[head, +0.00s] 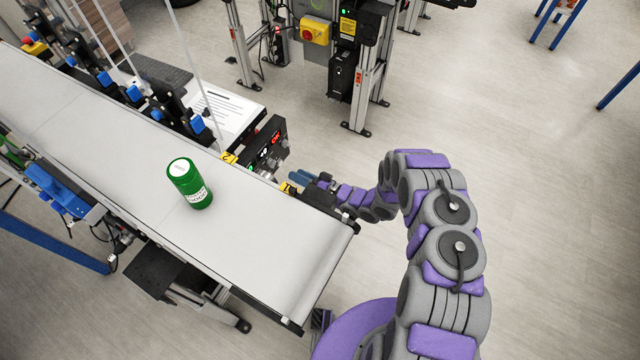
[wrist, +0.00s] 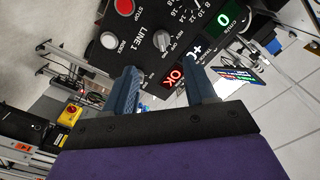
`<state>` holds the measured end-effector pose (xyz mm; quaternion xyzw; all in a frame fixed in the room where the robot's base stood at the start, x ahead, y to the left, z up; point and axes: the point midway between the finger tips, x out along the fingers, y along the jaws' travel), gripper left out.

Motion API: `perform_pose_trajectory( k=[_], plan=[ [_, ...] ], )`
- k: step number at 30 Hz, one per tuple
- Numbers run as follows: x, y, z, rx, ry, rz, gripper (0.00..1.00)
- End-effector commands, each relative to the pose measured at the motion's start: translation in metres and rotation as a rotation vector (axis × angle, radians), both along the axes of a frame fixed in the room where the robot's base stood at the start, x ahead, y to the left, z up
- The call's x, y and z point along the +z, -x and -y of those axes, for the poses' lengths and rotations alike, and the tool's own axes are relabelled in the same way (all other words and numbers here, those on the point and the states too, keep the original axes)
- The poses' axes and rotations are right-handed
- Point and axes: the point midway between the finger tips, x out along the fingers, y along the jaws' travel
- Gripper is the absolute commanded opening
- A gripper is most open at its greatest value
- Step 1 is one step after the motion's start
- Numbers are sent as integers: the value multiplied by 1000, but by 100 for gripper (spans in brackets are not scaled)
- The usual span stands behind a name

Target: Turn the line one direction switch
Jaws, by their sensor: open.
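The LINE 1 control panel (wrist: 140,48) fills the top of the wrist view; in the head view the black panel (head: 262,150) stands at the belt's far edge. A small grey knob (wrist: 165,41) beside the LINE 1 label looks like the direction switch; its fine markings are hard to read. My gripper (wrist: 160,72) is open, its two blue fingers pointing at the panel with the knob between and just beyond their tips. I see no contact. In the head view my gripper (head: 298,178) is close to the panel's right side.
A red display (wrist: 173,78) and a green display (wrist: 223,20) are nearby. A green can (head: 190,184) stands on the white belt (head: 265,240).

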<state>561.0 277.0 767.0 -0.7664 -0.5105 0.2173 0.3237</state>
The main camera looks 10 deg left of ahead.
Motion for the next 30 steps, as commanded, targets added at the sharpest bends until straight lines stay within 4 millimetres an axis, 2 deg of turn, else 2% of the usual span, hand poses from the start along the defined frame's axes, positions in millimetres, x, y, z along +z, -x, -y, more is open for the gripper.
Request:
perform_pose_trajectory(
  k=[1,6,12,17,30],
  plan=[
    [0,3,13,-5,0,-2,56],
    [0,17,43,-4,1,-2,56],
    [-1,27,65,-1,0,-3,56],
    [-1,30,71,0,1,-1,56],
    [-1,30,71,1,0,-1,56]
  ],
)
